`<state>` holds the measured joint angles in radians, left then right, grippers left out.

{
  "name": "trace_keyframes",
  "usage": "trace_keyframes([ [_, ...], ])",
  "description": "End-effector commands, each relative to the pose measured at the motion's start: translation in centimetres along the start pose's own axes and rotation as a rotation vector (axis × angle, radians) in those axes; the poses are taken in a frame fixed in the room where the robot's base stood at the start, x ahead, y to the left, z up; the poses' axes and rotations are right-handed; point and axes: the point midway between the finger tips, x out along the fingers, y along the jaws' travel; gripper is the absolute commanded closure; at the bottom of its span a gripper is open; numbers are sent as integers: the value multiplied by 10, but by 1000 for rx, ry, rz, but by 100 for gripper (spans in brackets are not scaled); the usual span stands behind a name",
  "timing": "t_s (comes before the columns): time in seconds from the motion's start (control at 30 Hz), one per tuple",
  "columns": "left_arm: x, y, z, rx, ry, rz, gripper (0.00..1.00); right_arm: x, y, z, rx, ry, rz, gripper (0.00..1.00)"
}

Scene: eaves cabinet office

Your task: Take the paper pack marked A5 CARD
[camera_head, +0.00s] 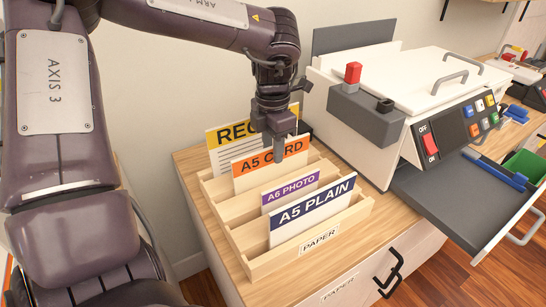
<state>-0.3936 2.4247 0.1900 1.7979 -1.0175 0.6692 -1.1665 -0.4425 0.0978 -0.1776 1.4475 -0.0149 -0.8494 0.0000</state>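The paper pack marked A5 CARD (249,171), white with an orange label band, stands upright in a stepped wooden paper rack (252,240). It is behind the A6 PHOTO pack and in front of a yellow-banded pack. My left gripper (281,150) points down at the right part of the A5 CARD pack. One dark finger shows in front of the end of its label. The other finger is not clearly visible, so I cannot tell whether the gripper touches or holds the pack. My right gripper is not in view.
The purple-banded A6 PHOTO pack (290,189) and navy-banded A5 PLAIN pack (312,211) stand in the front rows. The yellow-banded pack (226,138) is at the back. A white machine (415,85) with an open grey drawer (440,200) stands close on the right.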

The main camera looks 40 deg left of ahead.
Motion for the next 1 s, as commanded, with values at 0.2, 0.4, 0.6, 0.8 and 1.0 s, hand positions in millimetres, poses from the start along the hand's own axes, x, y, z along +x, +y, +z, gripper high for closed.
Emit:
trace_keyframes([
  [0.2,4,0,0,-1,-2,1,68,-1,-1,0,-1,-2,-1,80],
  [0.4,4,0,0,-1,-1,1,86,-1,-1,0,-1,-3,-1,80],
  [0.6,4,0,0,-1,-1,1,100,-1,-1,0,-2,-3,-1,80],
  [0.8,3,0,0,-1,-1,1,100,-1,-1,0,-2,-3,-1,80],
  [1.0,2,0,0,-1,-1,1,100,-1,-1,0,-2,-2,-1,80],
])
